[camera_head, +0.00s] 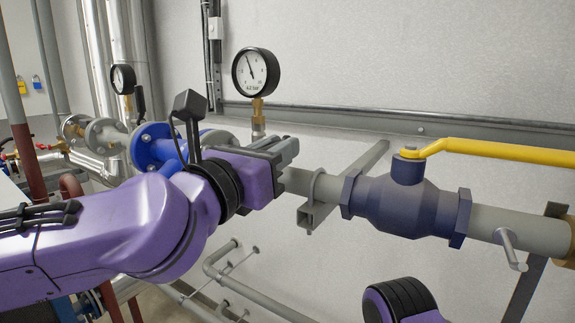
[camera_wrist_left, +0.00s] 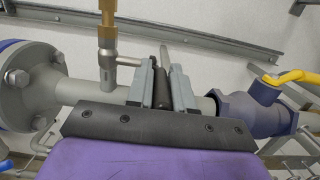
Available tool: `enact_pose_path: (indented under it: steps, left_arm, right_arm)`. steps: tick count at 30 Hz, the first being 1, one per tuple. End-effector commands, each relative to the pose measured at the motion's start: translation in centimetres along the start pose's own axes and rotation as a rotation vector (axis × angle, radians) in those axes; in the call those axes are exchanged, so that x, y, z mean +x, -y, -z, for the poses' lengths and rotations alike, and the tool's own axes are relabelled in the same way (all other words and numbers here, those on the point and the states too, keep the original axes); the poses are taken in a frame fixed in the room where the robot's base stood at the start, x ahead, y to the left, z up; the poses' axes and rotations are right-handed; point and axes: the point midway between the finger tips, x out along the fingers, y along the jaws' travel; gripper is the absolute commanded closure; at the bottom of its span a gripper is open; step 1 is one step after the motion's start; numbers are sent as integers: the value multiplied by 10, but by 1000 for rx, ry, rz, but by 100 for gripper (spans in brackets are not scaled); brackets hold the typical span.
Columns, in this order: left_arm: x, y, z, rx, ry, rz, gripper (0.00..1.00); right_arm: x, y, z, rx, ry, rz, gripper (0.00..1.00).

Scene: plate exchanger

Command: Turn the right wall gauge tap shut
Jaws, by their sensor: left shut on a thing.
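The right wall gauge (camera_head: 256,72) is a round white dial with a black rim on a brass stem. Its grey tap body (camera_head: 259,128) sits below the brass, and also shows in the left wrist view (camera_wrist_left: 108,73), left of the fingers. My left gripper (camera_head: 286,152) is beside the tap, in front of the grey pipe. In the left wrist view its two grey fingers (camera_wrist_left: 161,88) are shut on a dark, narrow piece, which looks like the tap handle (camera_wrist_left: 161,90). The handle is hidden behind the gripper in the head view. My right gripper is out of view.
A dark blue valve (camera_head: 400,205) with a yellow lever (camera_head: 500,150) is on the pipe to the right. A blue flange (camera_head: 150,147) and a second gauge (camera_head: 123,79) are at left. A grey bracket (camera_head: 345,185) supports the pipe close to the gripper.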

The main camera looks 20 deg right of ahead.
Motion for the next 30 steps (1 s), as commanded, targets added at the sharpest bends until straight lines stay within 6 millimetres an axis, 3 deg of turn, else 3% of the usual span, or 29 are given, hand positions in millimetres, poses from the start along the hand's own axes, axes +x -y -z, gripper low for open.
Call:
enact_pose_path:
  steps: [4,5,6,17,27,30]
  left_arm:
    - [0,0,0,2,-2,0,100]
    - [0,0,0,1,-2,0,69]
    - [0,0,0,1,-2,1,57]
    - [-6,1,1,0,-2,2,57]
    - [-82,0,2,1,2,2,57]
    - [-96,0,0,0,0,2,57]
  right_arm:
    - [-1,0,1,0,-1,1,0]
    - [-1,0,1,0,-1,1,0]
    - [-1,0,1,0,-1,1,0]
    - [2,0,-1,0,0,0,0]
    - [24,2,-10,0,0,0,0]
    - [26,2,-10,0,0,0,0]
